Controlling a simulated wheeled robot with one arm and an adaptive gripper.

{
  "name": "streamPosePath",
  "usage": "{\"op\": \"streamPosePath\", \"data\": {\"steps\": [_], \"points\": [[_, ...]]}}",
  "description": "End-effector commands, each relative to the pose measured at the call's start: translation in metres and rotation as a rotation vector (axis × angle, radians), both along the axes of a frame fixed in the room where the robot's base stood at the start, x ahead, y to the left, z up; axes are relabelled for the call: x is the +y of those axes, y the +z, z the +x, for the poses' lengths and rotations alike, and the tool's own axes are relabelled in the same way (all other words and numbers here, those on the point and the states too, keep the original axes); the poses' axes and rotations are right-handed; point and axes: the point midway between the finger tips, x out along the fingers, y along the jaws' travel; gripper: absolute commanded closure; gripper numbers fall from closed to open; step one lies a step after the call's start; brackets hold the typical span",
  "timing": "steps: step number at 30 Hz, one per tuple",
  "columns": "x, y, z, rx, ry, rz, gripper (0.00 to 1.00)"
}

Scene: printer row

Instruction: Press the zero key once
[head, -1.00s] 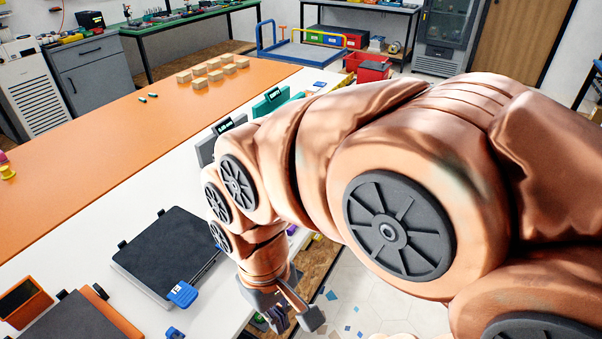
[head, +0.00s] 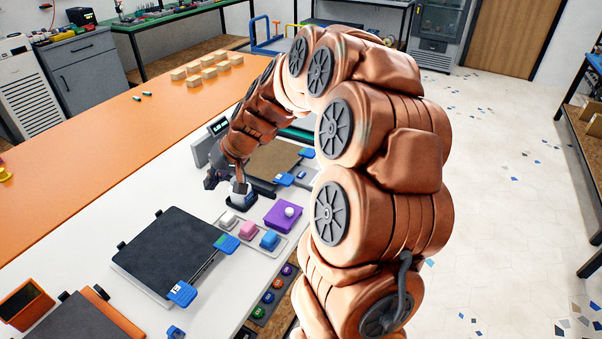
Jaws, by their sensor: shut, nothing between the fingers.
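I cannot tell for certain which key is the zero key; the markings are too small to read. A device with a brown plate (head: 272,157) has a small lit display (head: 219,127) at its left. A blue marked tab (head: 284,180) sits at its front edge and another blue tab (head: 307,154) at its right. My gripper (head: 236,186) is shut and empty, low over the white table left of these tabs. It is beside or over a small dark block with a pale top (head: 241,199); whether they touch is unclear. My forearm hides part of the device.
Grey, pink (head: 248,230) and blue (head: 270,240) blocks sit in a tray in front, beside a purple box (head: 284,215) with a white knob. A dark flat-topped device (head: 165,252) stands left of them. The orange strip (head: 110,150) is mostly clear.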

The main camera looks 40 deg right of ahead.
Motion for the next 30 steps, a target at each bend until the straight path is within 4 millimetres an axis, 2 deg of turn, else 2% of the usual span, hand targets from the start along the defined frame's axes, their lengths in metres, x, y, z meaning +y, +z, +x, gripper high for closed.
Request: {"op": "streamPosePath", "data": {"steps": [1, 3, 8, 12, 15, 18, 21, 24, 30], "points": [[-0.026, -0.002, 0.014, -0.026, -0.051, 0.007, 1.0], [-0.06, -0.008, 0.031, -0.061, -0.119, 0.015, 1.0], [-0.146, -0.023, 0.055, -0.132, -0.281, 0.007, 1.0], [-0.22, -0.042, 0.059, -0.17, -0.42, -0.016, 1.0], [-0.267, -0.055, 0.054, -0.187, -0.505, -0.036, 1.0], [-0.303, -0.066, 0.047, -0.198, -0.571, -0.056, 1.0], [-0.326, -0.075, 0.04, -0.2, -0.614, -0.068, 1.0], [-0.339, -0.079, 0.036, -0.202, -0.638, -0.076, 1.0], [-0.344, -0.08, 0.035, -0.204, -0.647, -0.08, 1.0]]}}
